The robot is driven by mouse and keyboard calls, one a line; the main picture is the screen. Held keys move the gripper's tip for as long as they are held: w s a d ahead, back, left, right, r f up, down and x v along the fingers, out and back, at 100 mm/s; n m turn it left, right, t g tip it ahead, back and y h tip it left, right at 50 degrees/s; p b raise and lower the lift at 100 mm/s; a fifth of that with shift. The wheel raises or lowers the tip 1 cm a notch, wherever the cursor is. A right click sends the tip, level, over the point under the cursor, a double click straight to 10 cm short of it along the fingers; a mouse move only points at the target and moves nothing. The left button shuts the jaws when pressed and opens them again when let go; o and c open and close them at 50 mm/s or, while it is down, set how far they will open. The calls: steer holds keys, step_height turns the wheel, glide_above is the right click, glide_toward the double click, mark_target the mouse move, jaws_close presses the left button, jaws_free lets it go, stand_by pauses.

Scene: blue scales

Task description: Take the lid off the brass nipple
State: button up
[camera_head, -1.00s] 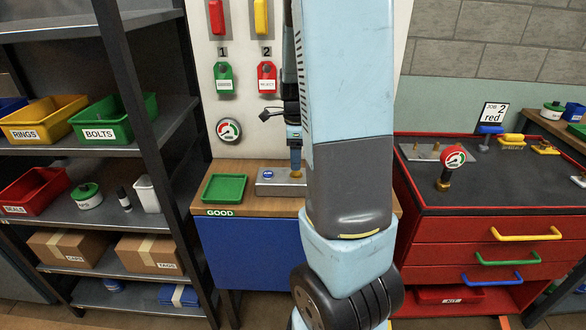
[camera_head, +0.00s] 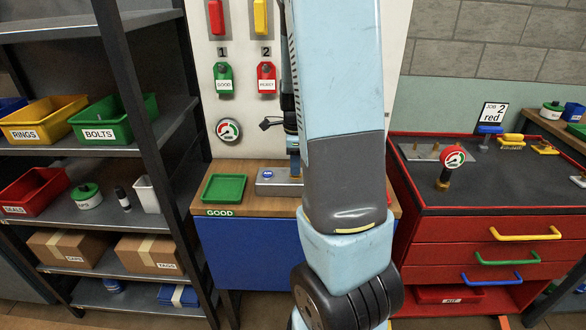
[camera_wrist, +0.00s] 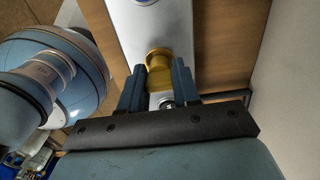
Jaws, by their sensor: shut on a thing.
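The brass nipple (camera_wrist: 159,81) is a gold-coloured round piece on the silver-grey scale in the wrist view. My gripper (camera_wrist: 158,68) has one finger on each side of it and is shut on it. I cannot tell a separate lid from the nipple, as the fingers hide part of it. In the head view the grey scale (camera_head: 266,189), with a blue round mark, sits on the wooden bench. My gripper (camera_head: 295,168) points down at its right part, and my arm hides what lies to the right.
A green tray (camera_head: 223,188) marked GOOD lies left of the scale. A red cabinet (camera_head: 490,222) stands right, with a brass-footed gauge (camera_head: 448,161) on its dark top. A shelf (camera_head: 150,140) with bins stands left. A panel with tags and a gauge (camera_head: 228,130) rises behind the bench.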

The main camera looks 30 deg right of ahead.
steer(key=shift+w, duration=0.1)
steer(key=shift+c, duration=1.1)
steer(key=shift+r, duration=0.15)
steer(key=shift+r, duration=0.25)
step_height(320, 180, up, 2)
steer(key=shift+r, duration=0.15)
steer(key=s+d+r, duration=0.6)
steer(key=s+r, duration=0.4)
steer(key=s, duration=0.2)
steer(key=shift+s, duration=0.4)
